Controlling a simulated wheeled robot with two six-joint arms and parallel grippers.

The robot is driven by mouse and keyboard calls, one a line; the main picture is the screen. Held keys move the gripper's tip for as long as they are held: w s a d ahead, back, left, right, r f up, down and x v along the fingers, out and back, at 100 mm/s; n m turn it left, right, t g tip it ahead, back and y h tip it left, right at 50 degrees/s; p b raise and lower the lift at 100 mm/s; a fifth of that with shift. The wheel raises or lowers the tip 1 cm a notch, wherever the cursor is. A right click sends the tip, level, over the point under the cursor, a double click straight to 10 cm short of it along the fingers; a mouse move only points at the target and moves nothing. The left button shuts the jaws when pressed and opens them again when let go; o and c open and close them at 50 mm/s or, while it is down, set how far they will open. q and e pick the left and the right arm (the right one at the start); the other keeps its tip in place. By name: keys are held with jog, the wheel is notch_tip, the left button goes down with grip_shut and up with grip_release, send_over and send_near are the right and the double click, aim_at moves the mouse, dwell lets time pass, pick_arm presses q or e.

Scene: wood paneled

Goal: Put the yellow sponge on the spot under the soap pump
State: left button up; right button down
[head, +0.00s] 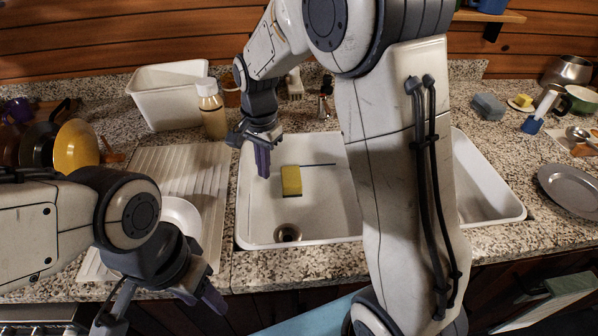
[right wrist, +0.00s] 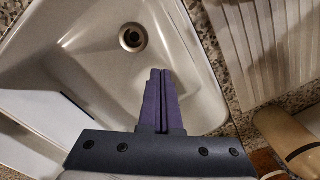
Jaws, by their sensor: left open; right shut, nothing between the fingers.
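The yellow sponge (head: 291,181) lies in the left basin of the white sink (head: 330,226), behind the drain. My right gripper (head: 263,172) is shut and empty, over the basin to the left of the sponge. In the right wrist view, its purple fingertips (right wrist: 161,72) are together above the basin, near the drain (right wrist: 133,38); the sponge is not seen there. My left gripper (head: 160,311) is open and empty at the counter's front edge, low on the left. A small metal pump or tap (head: 326,86) stands behind the sink; I cannot tell which. The spot under it is unclear.
A beige bottle (head: 212,112) and a white tub (head: 160,100) stand behind the ribbed drainboard (head: 185,165). A white plate (head: 181,216) lies near my left arm. On the right are a grey-blue block (head: 488,106), a small yellow item (head: 523,100) and a metal plate (head: 570,188).

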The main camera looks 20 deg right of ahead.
aim_at(279, 189)
jog(key=w+d+f+m, duration=0.4)
jog(key=w+d+m, duration=0.1)
jog(key=d, duration=0.2)
jog(key=w+d+f+m, duration=0.4)
jog(key=d+m, duration=0.1)
jog(key=d, duration=0.3)
jog(key=f, duration=1)
jog(key=shift+w+a+f, duration=0.1)
jog(key=shift+a+f, duration=0.05)
jog(key=shift+a, duration=0.05)
jog(key=a, duration=0.2)
jog(key=w+a, duration=0.1)
jog(key=a, duration=0.2)
jog(key=w+a, duration=0.1)
jog(key=a, duration=0.2)
jog(key=shift+w+a, duration=0.1)
